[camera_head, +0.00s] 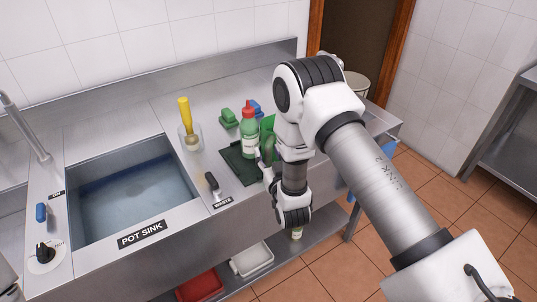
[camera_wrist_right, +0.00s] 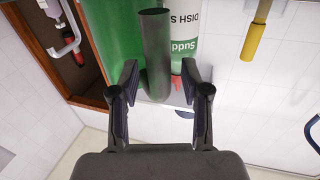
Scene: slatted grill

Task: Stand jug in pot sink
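The pot sink (camera_head: 135,195), a steel basin with bluish water in it, is at the left in the head view, with its label on the front edge. A green jug (camera_head: 267,126) stands on a dark green mat, partly hidden behind my right arm. In the right wrist view the jug's green body (camera_wrist_right: 118,30) fills the upper left, with its dark upright handle (camera_wrist_right: 157,50) in front. My right gripper (camera_wrist_right: 158,88) is open, its fingers on either side of the handle's line with gaps showing. It also shows beside the jug (camera_head: 265,163). My left gripper is not in view.
A green soap bottle (camera_head: 249,138) with a red cap stands close beside the jug on the mat (camera_head: 240,170). A yellow-handled brush (camera_head: 185,112) in a clear holder and a black waste knob (camera_head: 212,184) lie between mat and sink. Sponges (camera_head: 229,117) are behind.

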